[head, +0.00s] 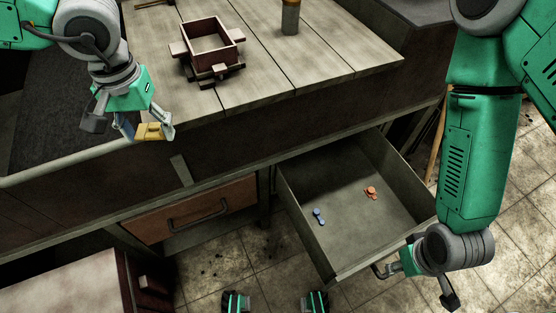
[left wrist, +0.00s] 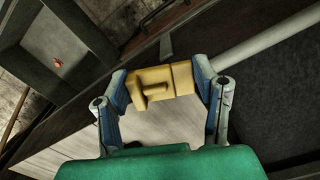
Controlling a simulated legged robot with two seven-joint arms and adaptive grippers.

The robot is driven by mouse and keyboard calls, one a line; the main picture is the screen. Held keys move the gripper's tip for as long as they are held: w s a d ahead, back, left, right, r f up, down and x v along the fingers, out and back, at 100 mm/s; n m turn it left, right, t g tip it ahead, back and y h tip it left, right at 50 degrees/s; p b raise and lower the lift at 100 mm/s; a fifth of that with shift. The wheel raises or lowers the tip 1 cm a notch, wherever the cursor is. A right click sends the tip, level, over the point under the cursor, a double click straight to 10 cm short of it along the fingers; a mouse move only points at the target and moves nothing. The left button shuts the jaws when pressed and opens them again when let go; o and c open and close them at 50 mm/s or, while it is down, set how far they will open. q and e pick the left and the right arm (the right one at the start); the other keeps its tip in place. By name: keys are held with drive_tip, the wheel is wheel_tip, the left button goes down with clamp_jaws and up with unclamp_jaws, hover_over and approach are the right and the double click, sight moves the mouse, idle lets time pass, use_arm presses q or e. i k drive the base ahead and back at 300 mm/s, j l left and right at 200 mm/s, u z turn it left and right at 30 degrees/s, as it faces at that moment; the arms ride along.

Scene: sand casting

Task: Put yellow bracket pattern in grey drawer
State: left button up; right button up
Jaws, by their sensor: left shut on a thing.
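The yellow bracket pattern (left wrist: 160,83) is held between the two fingers of my left gripper (left wrist: 163,88) in the left wrist view. In the head view my left gripper (head: 143,128) and the yellow bracket pattern (head: 151,131) are at the left, over the front edge of the bench. The grey drawer (head: 350,205) is pulled open, to the right of and below the left gripper. A blue pattern (head: 319,216) and an orange pattern (head: 370,192) lie inside it. My right gripper (head: 415,278) is at the drawer's front right, by its handle; its fingers are unclear.
A wooden moulding box (head: 210,48) and a cylindrical container (head: 290,16) stand on the bench top (head: 330,60). A closed brown drawer (head: 188,208) is left of the grey one. A rail (head: 65,163) runs below my left gripper. The grey drawer floor has free room.

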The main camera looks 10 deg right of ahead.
sight(346, 207)
drive_tip(key=l, duration=0.9)
drive_tip(key=k+l+u, duration=0.15)
drive_tip(key=l, duration=0.75)
drive_tip(key=i+l, duration=0.4)
drive_tip(key=l+u, duration=0.05)
